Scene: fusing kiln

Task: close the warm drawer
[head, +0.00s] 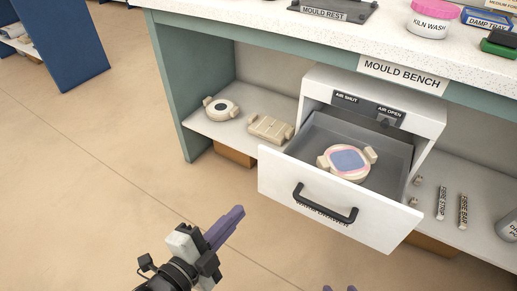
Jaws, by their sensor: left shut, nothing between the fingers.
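The warm drawer (283,182) stands pulled out from its white housing (431,113) under the bench. A black handle (325,208) is on its white front. Inside the grey drawer lies a round cream mould (345,162) with a blue and pink piece on it. My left gripper (238,211) has purple fingers and is shut and empty. It is in front of the drawer, to the left of the handle and apart from it. Only the purple fingertips of my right gripper (339,289) show at the bottom edge, below the handle; its opening is cut off.
The shelf left of the drawer holds a round mould (221,109) and a ribbed cream block (270,129). Fibre strips (463,211) lie to the right. The bench top (250,18) overhangs the drawer. The floor (100,160) in front is clear.

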